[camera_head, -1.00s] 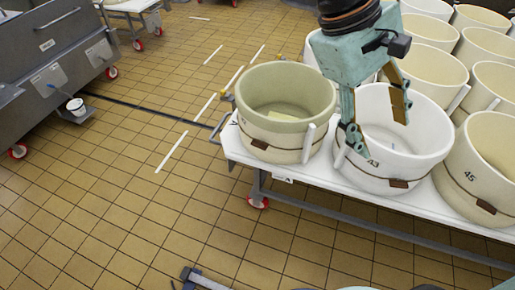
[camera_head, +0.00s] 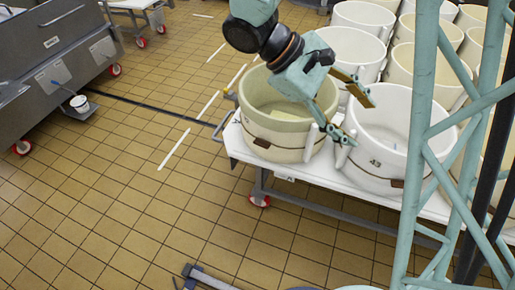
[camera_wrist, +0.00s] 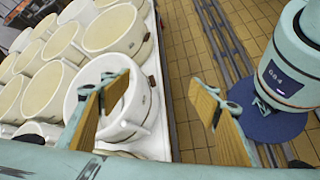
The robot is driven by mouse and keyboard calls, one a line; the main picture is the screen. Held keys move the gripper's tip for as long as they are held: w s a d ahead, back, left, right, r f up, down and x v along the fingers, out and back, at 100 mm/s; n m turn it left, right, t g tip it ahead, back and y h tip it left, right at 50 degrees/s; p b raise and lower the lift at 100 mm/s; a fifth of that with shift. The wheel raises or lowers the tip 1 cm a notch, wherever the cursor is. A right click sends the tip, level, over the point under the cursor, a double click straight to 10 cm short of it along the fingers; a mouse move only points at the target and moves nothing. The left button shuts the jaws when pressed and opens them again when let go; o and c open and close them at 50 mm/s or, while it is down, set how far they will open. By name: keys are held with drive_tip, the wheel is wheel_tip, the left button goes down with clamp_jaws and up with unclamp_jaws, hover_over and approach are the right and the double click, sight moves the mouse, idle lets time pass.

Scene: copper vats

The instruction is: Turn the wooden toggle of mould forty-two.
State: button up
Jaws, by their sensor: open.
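The cream mould (camera_head: 262,127) at the left front end of the white table has a small brown wooden toggle (camera_head: 262,143) low on its front; its number is not readable. The white mould beside it (camera_head: 375,170), marked 43, has a brown toggle (camera_head: 397,183) on its front band. My gripper (camera_head: 357,119) is open and empty, its fingers over the gap between these two moulds, at about rim height in the head view. In the wrist view my gripper (camera_wrist: 160,88) shows its wooden finger pads well apart, with a white mould behind the left finger (camera_wrist: 130,110).
More white moulds (camera_head: 360,52) crowd the table behind. A pale blue lattice (camera_head: 430,140) hides the right moulds. A grey steel machine (camera_head: 50,60) stands at the far left.

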drive_tip(key=w+a+f+n+t+h+p, duration=0.1)
drive_tip(key=w+a+f+n+t+h, duration=0.1)
drive_tip(key=w+a+f+n+t, duration=0.45)
drive_tip(key=w+a+f+n+t+h, duration=0.2)
drive_tip(key=w+a+f+n+h, duration=0.15)
drive_tip(key=w+a+f, duration=0.65)
drive_tip(key=n+t+y, duration=0.7)
drive_tip(key=n+t, duration=0.2)
drive_tip(key=n, duration=0.2)
approach(262, 143)
drive_tip(key=v, duration=0.3)
drive_tip(key=f+v, duration=0.1)
drive_tip(key=v, duration=0.1)
drive_tip(key=shift+s+a+p, duration=0.15)
drive_tip(key=shift+a+p, duration=0.15)
drive_tip(key=shift+p, duration=0.05)
drive_tip(key=shift+d, duration=0.15)
drive_tip(key=b+x, duration=0.1)
drive_tip(key=x, duration=1.2)
drive_tip(key=shift+w, duration=0.35)
drive_tip(key=shift+d+f, duration=0.1)
